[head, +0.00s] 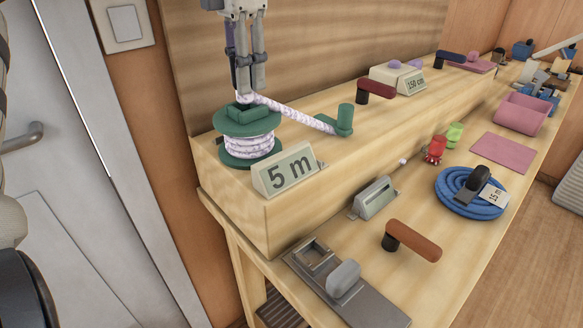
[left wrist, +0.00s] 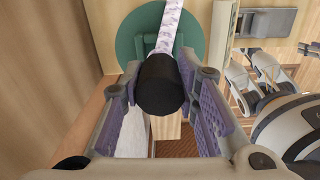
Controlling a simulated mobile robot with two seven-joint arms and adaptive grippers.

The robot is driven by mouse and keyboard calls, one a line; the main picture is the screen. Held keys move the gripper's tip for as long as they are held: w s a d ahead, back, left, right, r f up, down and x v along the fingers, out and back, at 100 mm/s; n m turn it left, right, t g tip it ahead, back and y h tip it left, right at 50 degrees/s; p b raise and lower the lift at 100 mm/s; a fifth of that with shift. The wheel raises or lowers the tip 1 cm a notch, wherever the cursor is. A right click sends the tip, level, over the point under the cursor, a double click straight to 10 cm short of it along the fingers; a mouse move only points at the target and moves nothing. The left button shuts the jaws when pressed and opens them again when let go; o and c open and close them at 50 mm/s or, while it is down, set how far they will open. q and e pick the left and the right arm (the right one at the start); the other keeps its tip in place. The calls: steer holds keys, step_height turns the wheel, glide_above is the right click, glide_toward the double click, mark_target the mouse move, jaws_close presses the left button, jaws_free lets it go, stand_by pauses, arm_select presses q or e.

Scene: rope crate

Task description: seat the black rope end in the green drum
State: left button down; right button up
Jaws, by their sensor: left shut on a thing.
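The green drum (head: 250,125), wound with white-and-lilac rope (head: 247,148), stands at the near left end of the raised wooden shelf. My left gripper (head: 250,88) points down just above the drum's top. In the left wrist view the left gripper (left wrist: 163,108) is shut on the black rope end (left wrist: 161,85), with the rope (left wrist: 170,28) running away from it and the green drum (left wrist: 131,42) behind. In the head view the black end is hidden, and the rope slopes right to a green post (head: 345,118). Part of my right gripper (left wrist: 258,85) seems to show at right in the left wrist view.
A brown-handled crank (head: 412,240), a grey metal plate (head: 345,290) and a blue hose coil (head: 470,193) lie on the lower bench. A wooden back wall (head: 300,45) rises behind.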

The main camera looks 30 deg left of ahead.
arm_select(q)
steer(key=shift+f, duration=1.4)
stand_by(1.1)
steer(key=c, duration=1.2)
jaws_free()
steer(key=shift+o, duration=0.2)
steer(key=shift+r, duration=0.1)
